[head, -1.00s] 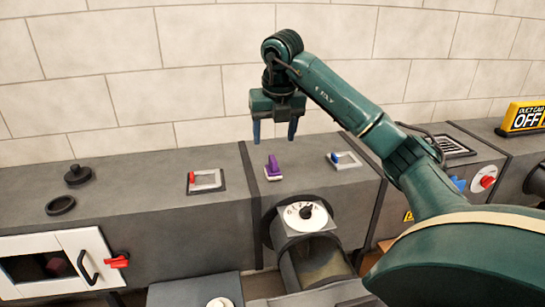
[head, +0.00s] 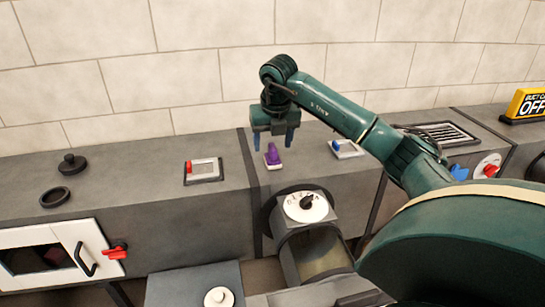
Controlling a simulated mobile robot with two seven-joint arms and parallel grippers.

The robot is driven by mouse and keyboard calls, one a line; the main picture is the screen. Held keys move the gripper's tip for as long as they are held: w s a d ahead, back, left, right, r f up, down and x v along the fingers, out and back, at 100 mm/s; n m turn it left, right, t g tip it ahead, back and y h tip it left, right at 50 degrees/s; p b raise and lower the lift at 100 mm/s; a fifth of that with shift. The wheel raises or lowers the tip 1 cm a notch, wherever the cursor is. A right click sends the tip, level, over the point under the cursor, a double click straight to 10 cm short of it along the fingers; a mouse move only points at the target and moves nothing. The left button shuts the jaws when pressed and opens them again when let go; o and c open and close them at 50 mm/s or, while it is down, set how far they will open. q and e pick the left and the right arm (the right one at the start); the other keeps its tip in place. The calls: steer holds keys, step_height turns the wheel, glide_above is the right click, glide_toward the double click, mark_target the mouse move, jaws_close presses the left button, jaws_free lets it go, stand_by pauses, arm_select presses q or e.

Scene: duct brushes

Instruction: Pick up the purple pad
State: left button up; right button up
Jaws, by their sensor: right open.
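The purple pad (head: 272,155) stands upright on a small white base on top of the grey duct. My right gripper (head: 273,146) is open, pointing down, with its two blue fingers just above the pad, one to each side of its top in the picture. Whether the fingers touch the pad cannot be told. My left gripper is not in view.
A framed hatch with a red tab (head: 203,171) lies to the left, and one with a blue tab (head: 347,148) to the right. A dial (head: 306,207) sits in front. A black knob (head: 72,165) and ring (head: 55,197) lie at far left.

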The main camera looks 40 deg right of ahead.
mark_target(273, 146)
steer(key=x, duration=0.4)
steer(key=shift+f+p, duration=0.15)
steer(key=shift+p, duration=0.2)
steer(key=shift+c, duration=0.3)
steer(key=c, duration=1)
